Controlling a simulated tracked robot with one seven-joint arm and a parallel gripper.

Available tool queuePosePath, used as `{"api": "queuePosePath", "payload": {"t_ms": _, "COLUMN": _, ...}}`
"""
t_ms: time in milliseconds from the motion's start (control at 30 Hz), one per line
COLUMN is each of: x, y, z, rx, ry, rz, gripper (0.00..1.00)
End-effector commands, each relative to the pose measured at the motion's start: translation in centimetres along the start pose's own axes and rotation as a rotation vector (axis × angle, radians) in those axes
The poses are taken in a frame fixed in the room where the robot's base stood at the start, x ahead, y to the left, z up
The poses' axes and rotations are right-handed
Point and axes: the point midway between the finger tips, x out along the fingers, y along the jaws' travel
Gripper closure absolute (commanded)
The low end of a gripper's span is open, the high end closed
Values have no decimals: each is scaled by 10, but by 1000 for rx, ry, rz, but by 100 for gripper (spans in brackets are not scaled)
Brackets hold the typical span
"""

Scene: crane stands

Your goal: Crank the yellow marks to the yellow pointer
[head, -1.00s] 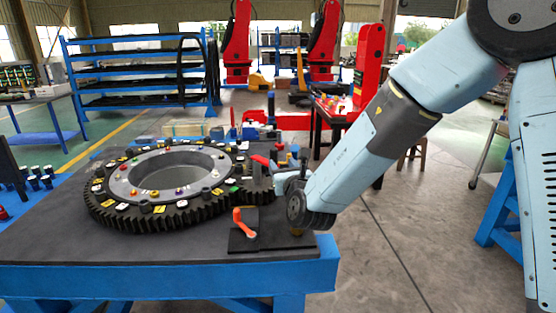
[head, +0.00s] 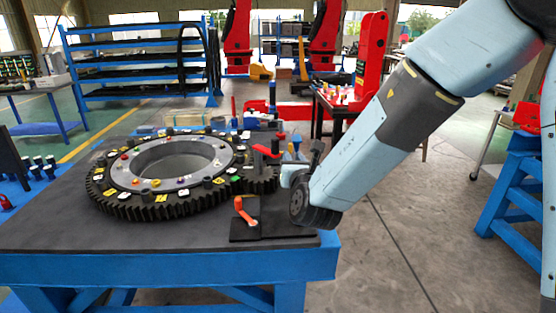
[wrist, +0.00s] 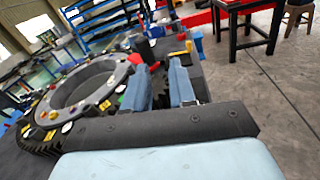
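A large dark ring gear (head: 130,207) lies flat on the table, with a grey inner ring and yellow, white, green and red marks around its top. A yellow mark (head: 161,198) shows at its front. A smaller dark gear (head: 262,180) stands at its right, with a red-handled crank (head: 266,152) above it. An orange lever (head: 243,210) sits on a dark plate in front. My gripper (wrist: 160,86) is open, its two blue fingers apart; the crank (wrist: 146,50) shows beyond them, apparently not gripped. I cannot single out the yellow pointer with certainty.
The blue-framed table (head: 150,268) has a dark top with bare room at front left. A blue shelf rack (head: 140,75) and red machines stand behind. A dark side table (head: 335,110) stands behind right. Open floor lies at the right.

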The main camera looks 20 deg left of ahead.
Motion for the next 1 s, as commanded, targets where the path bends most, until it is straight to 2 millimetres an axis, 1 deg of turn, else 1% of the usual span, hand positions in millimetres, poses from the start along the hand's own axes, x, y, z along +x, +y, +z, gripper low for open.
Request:
{"api": "queuePosePath", "payload": {"t_ms": 33, "x": 6, "y": -3, "z": 6, "rx": 66, "ry": 3, "rz": -49, "gripper": 80}}
{"api": "queuePosePath", "payload": {"t_ms": 233, "x": 23, "y": -18, "z": 18, "rx": 410, "ry": 30, "rz": -282, "gripper": 99}}
{"api": "queuePosePath", "payload": {"t_ms": 367, "x": 27, "y": -21, "z": 22, "rx": 656, "ry": 39, "rz": -426, "gripper": 100}}
{"api": "queuePosePath", "payload": {"t_ms": 500, "x": 26, "y": -16, "z": 24, "rx": 934, "ry": 44, "rz": -571, "gripper": 100}}
{"api": "queuePosePath", "payload": {"t_ms": 667, "x": 22, "y": 2, "z": 25, "rx": 1265, "ry": 51, "rz": -729, "gripper": 100}}
{"api": "queuePosePath", "payload": {"t_ms": 767, "x": 18, "y": 20, "z": 26, "rx": 1474, "ry": 57, "rz": -825, "gripper": 100}}
{"api": "queuePosePath", "payload": {"t_ms": 900, "x": 12, "y": 52, "z": 30, "rx": 1762, "ry": 69, "rz": -954, "gripper": 100}}
{"api": "queuePosePath", "payload": {"t_ms": 1000, "x": 8, "y": 74, "z": 34, "rx": 1933, "ry": 78, "rz": -1035, "gripper": 100}}
